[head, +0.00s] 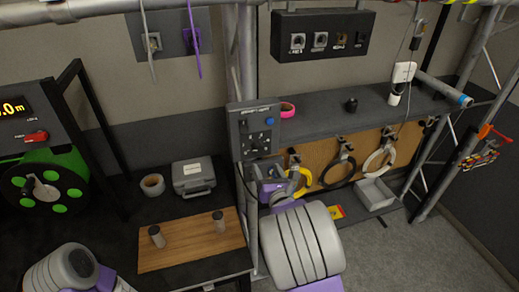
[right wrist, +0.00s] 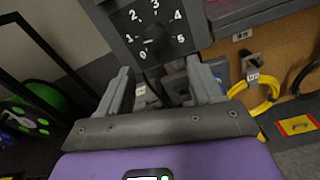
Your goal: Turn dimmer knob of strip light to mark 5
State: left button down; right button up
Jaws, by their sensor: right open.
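The dark control panel (head: 254,138) is fixed to the upright truss post, with a blue button and the dimmer dial on its face. In the right wrist view the dimmer knob (right wrist: 156,36) is black on a dark plate with white numbers around it, 0 at lower left to 5 at right. Its pointer seems to face the low end, near 0, but is too small to be sure. My right gripper (head: 266,170) is just below the panel. Its two fingers (right wrist: 158,70) are spread apart below the knob, with nothing between them. My left gripper is out of view.
A grey shelf (head: 340,117) extends right of the post, with hanging yellow, black and white cable loops below. A wooden board (head: 190,238) with two small cylinders, a tape roll (head: 152,185) and a grey case (head: 193,177) are on the left bench. A socket box (head: 322,35) hangs above.

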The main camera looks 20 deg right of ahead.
aim_at(258, 151)
jog(key=shift+n, duration=0.3)
jog(key=shift+w+a+r, duration=0.1)
jog(key=shift+w+r, duration=0.05)
jog(key=shift+w, duration=1.15)
jog(key=shift+w+r, duration=0.2)
jog(key=shift+w, duration=1.05)
jog(key=shift+w+a+r, duration=0.1)
jog(key=shift+w+r, duration=0.05)
jog(key=shift+w, duration=1.15)
jog(key=c, duration=1.1)
jog(key=shift+o, duration=0.2)
